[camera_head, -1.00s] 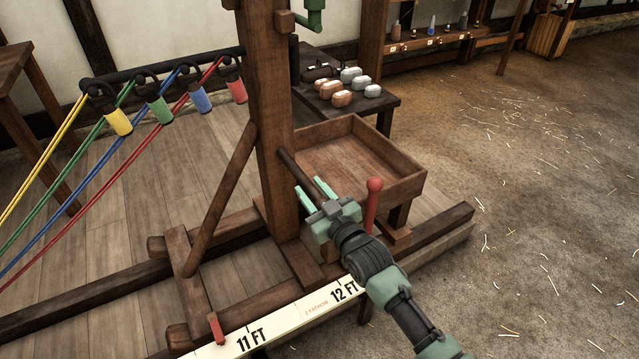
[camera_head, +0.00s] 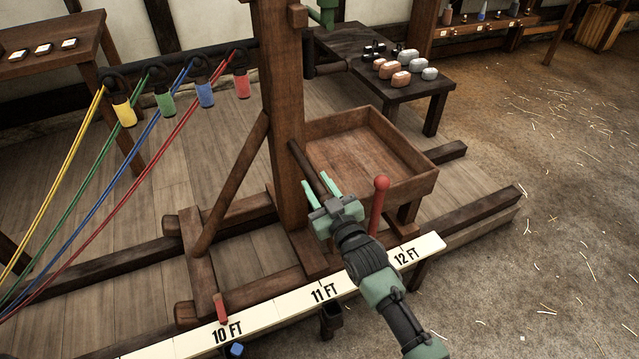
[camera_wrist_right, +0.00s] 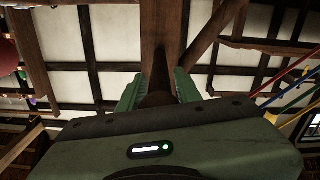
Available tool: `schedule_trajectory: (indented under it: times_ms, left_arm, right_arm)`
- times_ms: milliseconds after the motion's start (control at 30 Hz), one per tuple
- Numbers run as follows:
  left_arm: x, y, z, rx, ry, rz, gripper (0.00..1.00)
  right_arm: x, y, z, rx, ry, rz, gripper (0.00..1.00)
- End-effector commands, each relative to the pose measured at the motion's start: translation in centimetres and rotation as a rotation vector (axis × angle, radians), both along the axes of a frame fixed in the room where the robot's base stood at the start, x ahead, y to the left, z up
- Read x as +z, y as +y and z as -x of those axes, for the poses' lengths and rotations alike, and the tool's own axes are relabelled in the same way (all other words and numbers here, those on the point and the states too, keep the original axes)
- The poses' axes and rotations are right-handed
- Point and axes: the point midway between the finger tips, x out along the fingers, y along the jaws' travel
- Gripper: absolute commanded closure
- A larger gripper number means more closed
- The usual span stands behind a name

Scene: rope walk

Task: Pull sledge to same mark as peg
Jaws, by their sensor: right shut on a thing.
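The sledge is a dark wooden frame with a tall post (camera_head: 283,100). Its small red pointer (camera_head: 221,308) stands at the upper edge of the white scale board (camera_head: 285,305), at the 10 FT label; I cannot tell if it is exactly on the line. A small blue thing (camera_head: 236,350), maybe the peg, shows below the board by 10 FT, cut by the picture's edge. My right gripper (camera_head: 322,190) is shut on the dark round bar (camera_head: 306,165) at the post; the right wrist view shows the bar between its fingers (camera_wrist_right: 159,92). My left gripper is out of view.
A red-knobbed lever (camera_head: 379,205) stands close right of my right gripper. A wooden tray (camera_head: 425,185) sits behind it. Yellow, green, blue and red ropes run from hooks at left. A dark table (camera_head: 350,48) with blocks stands behind. Strawed floor at right is clear.

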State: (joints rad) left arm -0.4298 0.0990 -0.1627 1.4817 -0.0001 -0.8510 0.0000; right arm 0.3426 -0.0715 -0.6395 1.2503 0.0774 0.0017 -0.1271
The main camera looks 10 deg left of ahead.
Motion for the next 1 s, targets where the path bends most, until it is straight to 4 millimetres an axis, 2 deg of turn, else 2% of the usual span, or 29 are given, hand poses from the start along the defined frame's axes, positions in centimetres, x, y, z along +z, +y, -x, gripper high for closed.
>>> schedule_trajectory:
  times_ms: [333, 367, 400, 767, 1000]
  left_arm:
    - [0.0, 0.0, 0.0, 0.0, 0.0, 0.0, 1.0]
    - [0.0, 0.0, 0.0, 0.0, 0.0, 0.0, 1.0]
    - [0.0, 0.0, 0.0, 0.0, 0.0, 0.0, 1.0]
    - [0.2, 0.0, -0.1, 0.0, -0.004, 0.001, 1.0]
    - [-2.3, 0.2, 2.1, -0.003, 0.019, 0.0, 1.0]
  right_arm:
    - [-0.2, 0.3, 0.3, 0.005, 0.003, 0.0, 1.0]
    - [-0.2, 0.3, 0.3, 0.005, 0.003, 0.0, 0.58]
    - [-0.2, 0.3, 0.2, 0.005, 0.003, 0.0, 0.55]
    - [-0.1, -0.3, 0.5, 0.001, 0.002, 0.0, 0.55]
    - [-0.1, -2.5, 3.7, 0.002, 0.003, 0.001, 0.55]
